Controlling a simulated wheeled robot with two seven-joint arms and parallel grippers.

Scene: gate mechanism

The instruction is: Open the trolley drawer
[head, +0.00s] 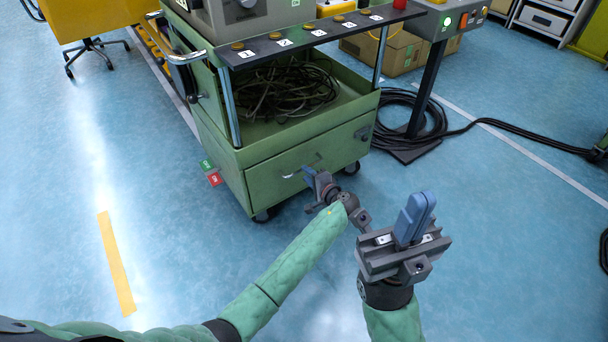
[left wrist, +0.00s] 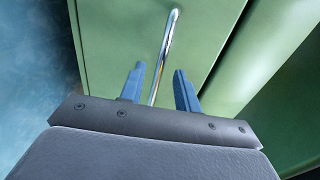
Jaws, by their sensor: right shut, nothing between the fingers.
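The green trolley's drawer (head: 268,186) is in the lower part of the trolley, and its front looks flush with the body. Its thin chrome bar handle (head: 290,175) also shows in the left wrist view (left wrist: 166,45). My left gripper (head: 308,172) is at the right part of the handle. In the left wrist view its blue fingers (left wrist: 158,88) are apart, one on each side of the bar, with gaps visible. My right gripper (head: 415,217) is shut and empty, its blue fingers together, right of the trolley and apart from it.
Coiled cables (head: 285,90) lie in the tray above the drawer. A shelf with several numbered buttons (head: 318,32) overhangs it. A dark control post (head: 428,85) and floor cables (head: 475,123) stand to the right. The blue floor before the trolley is clear.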

